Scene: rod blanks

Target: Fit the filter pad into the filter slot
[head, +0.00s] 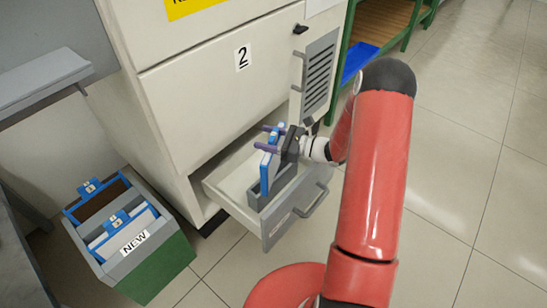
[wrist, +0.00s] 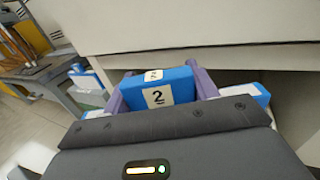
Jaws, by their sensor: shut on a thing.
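My gripper (head: 269,138) has purple fingers and is shut on the blue tab of the filter pad (head: 268,173). The pad is held upright, its blue frame and pale face showing in the head view. In the wrist view the tab (wrist: 159,94) carries a "2" label and lies between both fingers. The grey filter slot (head: 284,188) stands in the open drawer (head: 225,183) of the cabinet marked "2". The pad's lower end is at the slot's near left side; I cannot tell how far inside it is.
A green and grey box (head: 163,262) labelled NEW stands on the floor at left, with blue-tabbed pads in it. Open tiled floor lies at right.

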